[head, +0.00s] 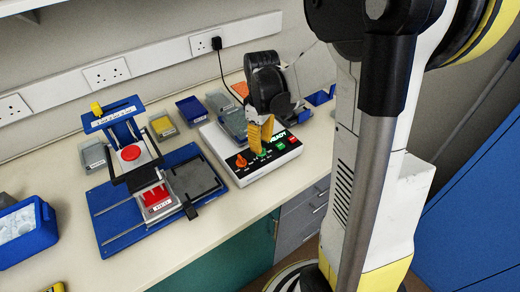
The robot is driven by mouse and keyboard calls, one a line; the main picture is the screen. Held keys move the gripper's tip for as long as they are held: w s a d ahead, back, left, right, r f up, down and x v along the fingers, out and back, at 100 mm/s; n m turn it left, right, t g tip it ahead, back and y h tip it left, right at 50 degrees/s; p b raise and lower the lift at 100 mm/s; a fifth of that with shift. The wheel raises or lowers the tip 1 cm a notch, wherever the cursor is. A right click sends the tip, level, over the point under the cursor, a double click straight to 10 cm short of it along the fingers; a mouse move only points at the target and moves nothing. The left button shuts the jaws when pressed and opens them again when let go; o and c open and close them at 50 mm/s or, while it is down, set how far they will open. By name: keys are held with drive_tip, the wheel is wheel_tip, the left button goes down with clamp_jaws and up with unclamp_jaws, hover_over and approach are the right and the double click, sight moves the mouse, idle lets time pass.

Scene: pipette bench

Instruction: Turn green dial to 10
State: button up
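The white control box (268,172) with a black top panel stands on the bench in the middle of the head view. An orange dial (241,161) sits at the left of its panel. The green dial (263,153) is just right of it, mostly hidden by my gripper, so its pointer and scale cannot be read. My gripper (260,150), with yellow fingers, points down right at the green dial. The fingers look close together over it, but I cannot tell whether they grip it or only touch it.
A blue-based press rig (113,244) with a red button stands left of the box. A blue tub (28,235) is at the far left. Small boxes, one blue (192,110) and one yellow (163,127), stand behind. A black cable runs down from the wall socket behind my gripper.

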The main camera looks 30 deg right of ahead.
drive_tip(key=shift+f, duration=1.15)
clamp_jaws()
drive_tip(key=shift+m, duration=0.3)
drive_tip(key=m, duration=0.4)
drive_tip(key=shift+m, duration=0.3)
drive_tip(key=shift+m+b, duration=0.3)
drive_tip(key=shift+m, duration=2)
